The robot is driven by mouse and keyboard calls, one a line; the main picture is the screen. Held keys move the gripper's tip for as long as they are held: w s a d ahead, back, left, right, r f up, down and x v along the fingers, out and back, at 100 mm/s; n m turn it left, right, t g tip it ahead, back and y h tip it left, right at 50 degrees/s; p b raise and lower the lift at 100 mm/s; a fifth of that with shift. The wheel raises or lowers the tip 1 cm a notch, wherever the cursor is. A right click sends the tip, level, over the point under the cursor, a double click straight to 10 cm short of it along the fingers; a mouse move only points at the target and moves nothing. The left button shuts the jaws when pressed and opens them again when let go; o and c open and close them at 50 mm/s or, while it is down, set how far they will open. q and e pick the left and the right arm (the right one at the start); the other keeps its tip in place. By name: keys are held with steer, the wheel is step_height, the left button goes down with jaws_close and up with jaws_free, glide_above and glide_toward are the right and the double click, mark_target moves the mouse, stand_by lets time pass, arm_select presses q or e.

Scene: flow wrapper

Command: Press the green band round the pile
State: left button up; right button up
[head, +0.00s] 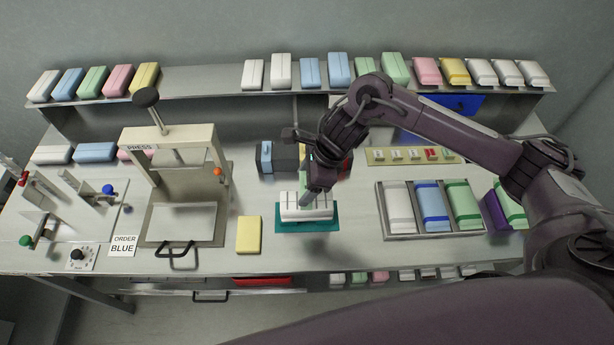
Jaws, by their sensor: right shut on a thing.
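A white pile (292,212) lies on a teal mat (290,226) in the middle of the table in the head view. My right gripper (307,200) reaches down over the pile from the right, its tips at the pile's top. It is shut on what seems to be the green band (303,183), a pale green strip mostly hidden by the gripper. I cannot tell whether the band lies fully round the pile. My left gripper is not in view.
A yellow pack (248,235) lies left of the mat. A grey tray (447,236) of banded packs is at the right. Shelves of coloured packs line the back.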

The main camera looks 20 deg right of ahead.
step_height(320, 180, down, 3)
steer(key=shift+s+d+b, duration=0.1)
steer(key=shift+s+b, duration=0.05)
steer(key=shift+b, duration=0.55)
step_height(320, 180, down, 3)
steer(key=shift+b, duration=1)
steer(key=shift+f, duration=0.1)
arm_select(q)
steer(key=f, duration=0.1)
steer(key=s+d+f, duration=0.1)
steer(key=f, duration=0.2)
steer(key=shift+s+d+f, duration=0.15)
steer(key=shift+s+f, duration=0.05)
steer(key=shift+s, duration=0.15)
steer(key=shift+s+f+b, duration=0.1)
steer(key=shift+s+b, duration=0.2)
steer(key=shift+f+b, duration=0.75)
arm_select(e)
steer(key=shift+s+f, duration=0.15)
steer(key=shift+f, duration=0.3)
steer(key=o, duration=1)
steer(key=shift+r, duration=0.15)
steer(key=shift+r, duration=0.1)
